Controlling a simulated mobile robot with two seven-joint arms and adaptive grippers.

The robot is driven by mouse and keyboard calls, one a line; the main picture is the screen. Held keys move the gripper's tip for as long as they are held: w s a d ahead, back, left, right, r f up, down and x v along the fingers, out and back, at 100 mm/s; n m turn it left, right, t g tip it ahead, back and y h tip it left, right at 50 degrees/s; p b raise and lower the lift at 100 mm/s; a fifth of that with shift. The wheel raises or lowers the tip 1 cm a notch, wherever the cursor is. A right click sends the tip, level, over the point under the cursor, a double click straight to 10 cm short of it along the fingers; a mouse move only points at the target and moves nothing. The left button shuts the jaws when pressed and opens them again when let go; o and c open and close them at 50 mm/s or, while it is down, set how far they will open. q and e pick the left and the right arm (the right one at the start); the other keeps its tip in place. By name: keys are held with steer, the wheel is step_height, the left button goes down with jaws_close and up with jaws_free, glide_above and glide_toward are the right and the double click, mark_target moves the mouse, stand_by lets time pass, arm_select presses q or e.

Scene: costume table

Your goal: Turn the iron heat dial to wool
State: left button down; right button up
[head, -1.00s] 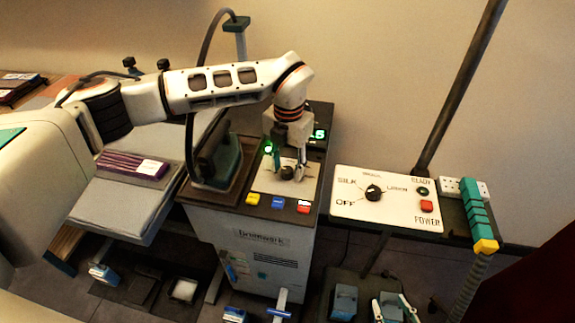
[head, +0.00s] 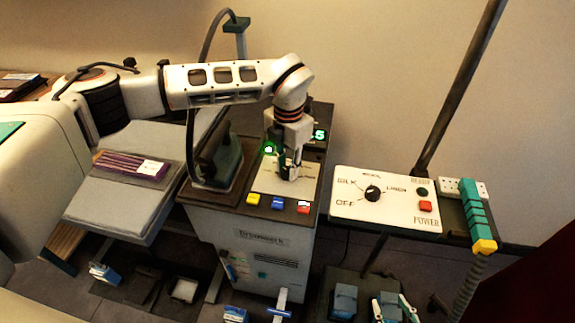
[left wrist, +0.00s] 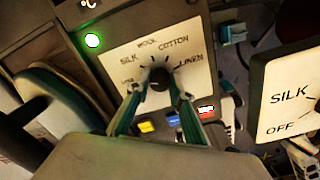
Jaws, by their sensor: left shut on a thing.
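The iron heat dial is a dark round knob (left wrist: 158,78) on a white panel (left wrist: 185,50) on top of the grey station. The panel reads silk, wool, cotton and linen around the knob. A smaller word at its left is too blurred to read. My left gripper (head: 290,177) reaches down from above and is shut on the knob. In the left wrist view its two fingers (left wrist: 156,97) press on the knob from either side. Which label the pointer faces is hard to tell. My right gripper is not in view.
A second white panel (head: 340,211) with its own black dial (head: 373,194) stands to the right. Yellow, blue and red buttons (head: 278,203) line the front edge below the knob. An iron (head: 217,150) stands left of the panel. A green lamp (head: 269,149) glows beside it.

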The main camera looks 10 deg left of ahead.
arm_select(q)
steer(key=m, duration=0.3)
steer(key=shift+r+m, duration=0.1)
steer(key=shift+m, duration=0.2)
steer(key=m, duration=0.2)
steer(key=shift+m+p, duration=0.4)
steer(key=m, duration=0.6)
steer(key=shift+s+m+p, duration=0.1)
steer(key=shift+m+p, duration=0.2)
steer(key=shift+p, duration=0.05)
steer(key=c, duration=1.8)
jaws_free()
